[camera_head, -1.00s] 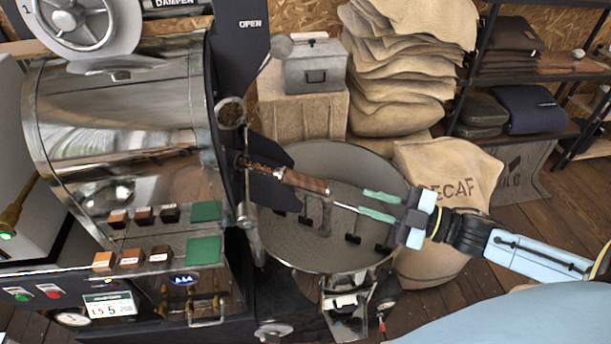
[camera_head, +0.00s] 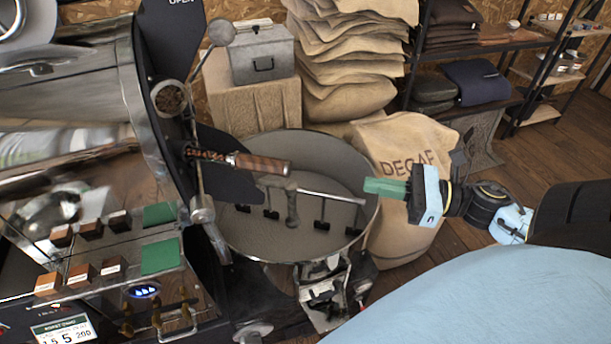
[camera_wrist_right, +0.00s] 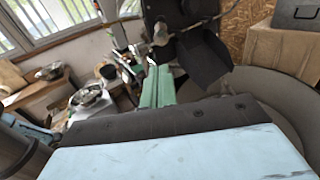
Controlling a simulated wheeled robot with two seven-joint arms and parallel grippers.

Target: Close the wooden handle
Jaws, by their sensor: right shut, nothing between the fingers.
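The wooden handle (camera_head: 262,165) sticks out to the right from the front of the roaster (camera_head: 75,150), over the round cooling tray (camera_head: 245,240). It lies nearly level, with a spiral-looking shaft at its left end. My right gripper (camera_head: 372,187) is shut and empty, with its green fingers pressed together, to the right of the handle and clear of it. In the right wrist view the shut green fingers (camera_wrist_right: 157,88) point toward the dark plate (camera_wrist_right: 200,55) on the roaster front. I cannot make out the wooden handle there. My left gripper is out of view.
A DECAF sack (camera_head: 405,150) stands behind and below my right gripper. A grey metal box (camera_head: 263,55) sits on a burlap-covered block at the back. Stacked sacks (camera_head: 345,60) and a shelf (camera_head: 470,110) are behind.

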